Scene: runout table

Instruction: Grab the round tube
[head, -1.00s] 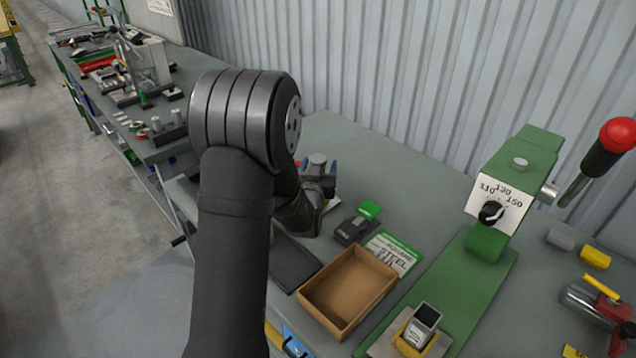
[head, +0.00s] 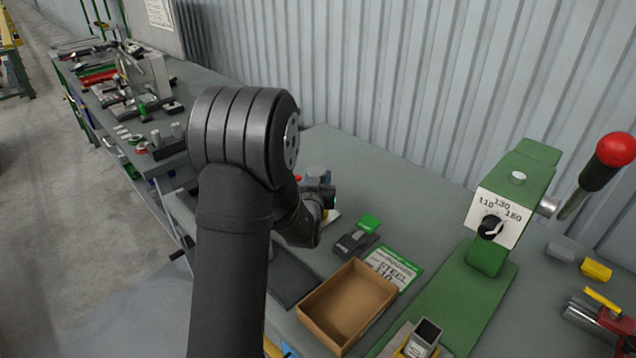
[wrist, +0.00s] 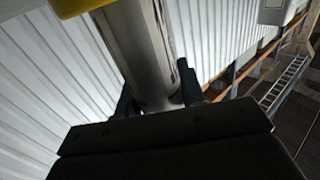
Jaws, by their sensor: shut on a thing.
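My gripper (wrist: 158,98) is shut on a grey metal tube (wrist: 140,50) in the wrist view. The tube looks round and shiny, with a dark line along its right side, and one finger is on each side of it. A yellow part (wrist: 80,6) shows at the tube's far end, cut off by the picture edge. In the head view my gripper (head: 322,192) is at the back left of the bench, mostly behind my arm, and the tube cannot be made out clearly there.
An empty cardboard box (head: 313,325) sits on the bench (head: 400,190), beside a green-and-white card (head: 393,268). A green press (head: 492,260) with a red-knobbed lever stands right. A square tube (head: 425,336) stands upright in a yellow holder at front. A corrugated wall closes the back.

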